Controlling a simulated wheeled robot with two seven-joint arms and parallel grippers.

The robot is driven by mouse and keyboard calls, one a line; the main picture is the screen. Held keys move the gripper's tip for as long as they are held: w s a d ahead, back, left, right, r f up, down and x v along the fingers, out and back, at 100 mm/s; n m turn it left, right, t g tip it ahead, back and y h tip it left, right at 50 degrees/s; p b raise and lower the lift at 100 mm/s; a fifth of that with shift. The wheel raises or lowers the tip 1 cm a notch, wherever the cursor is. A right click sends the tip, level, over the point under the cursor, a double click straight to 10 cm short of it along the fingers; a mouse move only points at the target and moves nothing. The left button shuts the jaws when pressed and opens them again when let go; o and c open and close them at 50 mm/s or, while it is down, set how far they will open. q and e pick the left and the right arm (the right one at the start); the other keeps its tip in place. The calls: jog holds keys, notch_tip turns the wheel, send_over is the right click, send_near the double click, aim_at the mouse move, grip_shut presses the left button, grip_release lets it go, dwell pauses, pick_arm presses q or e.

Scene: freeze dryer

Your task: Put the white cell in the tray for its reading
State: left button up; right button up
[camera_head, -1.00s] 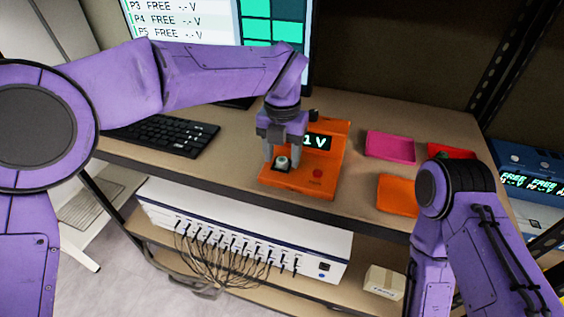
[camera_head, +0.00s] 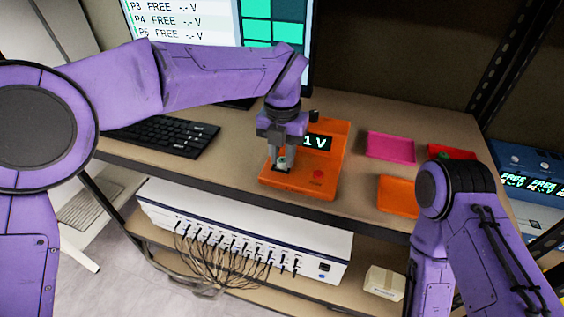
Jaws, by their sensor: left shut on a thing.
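The small white cell (camera_head: 282,162) stands in the holder at the front left of the orange meter (camera_head: 320,172), whose display partly shows "1 V". My left gripper (camera_head: 281,162) points down over that holder and is shut on the cell, and its fingers hide part of the cell. Trays lie to the right of the meter: a pink tray (camera_head: 391,147), an orange tray (camera_head: 397,196) and a red tray (camera_head: 450,152) holding something green. My right arm is at the lower right; its gripper is out of view.
A keyboard (camera_head: 162,135) lies left of the meter, below a monitor (camera_head: 205,30). A white multi-channel unit (camera_head: 250,240) with cables and a small box (camera_head: 384,282) are on the lower shelf. A blue device (camera_head: 530,180) stands at the right.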

aim_at(282, 160)
pick_arm(q)
jog(key=shift+r+p, duration=2.2)
jog(key=shift+r, duration=0.35)
